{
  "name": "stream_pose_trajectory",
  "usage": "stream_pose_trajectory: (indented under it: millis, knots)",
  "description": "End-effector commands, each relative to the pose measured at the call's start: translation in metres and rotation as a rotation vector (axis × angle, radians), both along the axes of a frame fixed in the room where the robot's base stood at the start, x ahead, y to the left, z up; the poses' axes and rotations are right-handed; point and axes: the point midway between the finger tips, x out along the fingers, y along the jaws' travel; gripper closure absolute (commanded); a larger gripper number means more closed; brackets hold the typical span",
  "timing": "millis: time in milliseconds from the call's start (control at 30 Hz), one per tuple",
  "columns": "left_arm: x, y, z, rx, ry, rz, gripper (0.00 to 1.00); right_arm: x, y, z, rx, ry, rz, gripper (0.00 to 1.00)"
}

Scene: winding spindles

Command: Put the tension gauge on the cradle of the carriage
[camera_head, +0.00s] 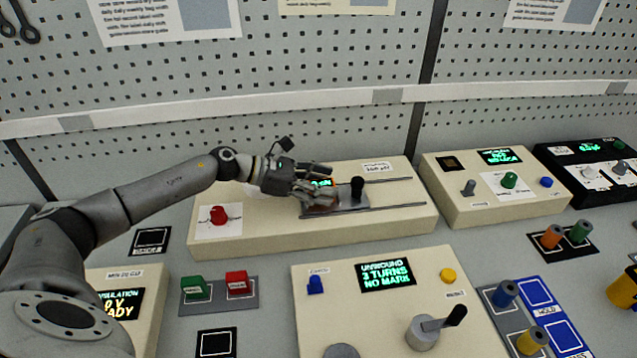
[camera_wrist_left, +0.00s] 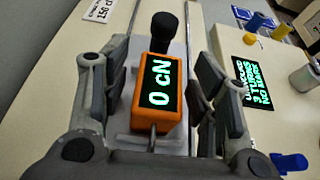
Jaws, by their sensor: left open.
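The tension gauge (camera_wrist_left: 158,95) is an orange block with a black screen reading "0 cN" in green. It sits on the grey plate of the carriage (camera_head: 350,204), in front of the carriage's black knob (camera_head: 357,187). My left gripper (camera_head: 318,196) is open, with one finger on each side of the gauge; gaps show between the fingers and the gauge in the left wrist view. In the head view the gripper mostly hides the gauge, and the cradle under it cannot be made out. My right gripper is not in view.
The carriage rides on two dark rails (camera_head: 390,208) on a cream console with a red knob (camera_head: 218,214). In front stands a winding console (camera_head: 330,275) with a crank (camera_head: 436,325). Spools (camera_head: 505,293) stand at right. A pegboard wall is behind.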

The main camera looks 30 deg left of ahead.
Motion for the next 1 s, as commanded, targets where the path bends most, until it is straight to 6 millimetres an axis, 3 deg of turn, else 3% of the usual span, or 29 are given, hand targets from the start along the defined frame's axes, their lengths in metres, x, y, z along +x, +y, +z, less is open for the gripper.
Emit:
stream_pose_trajectory:
  millis: [133,267,700,1000]
  knots:
    - [0.0,0.001,0.005,0.0,0.0,0.001,0.45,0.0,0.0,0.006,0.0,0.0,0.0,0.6]
    - [-0.012,0.017,0.006,0.004,0.001,0.003,0.45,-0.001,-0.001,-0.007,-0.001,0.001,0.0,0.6]
    - [-0.057,0.076,0.037,0.003,0.004,0.002,0.45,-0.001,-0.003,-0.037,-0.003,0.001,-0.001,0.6]
    - [-0.067,0.088,0.048,0.001,0.001,0.0,0.45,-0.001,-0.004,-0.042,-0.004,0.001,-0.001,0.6]
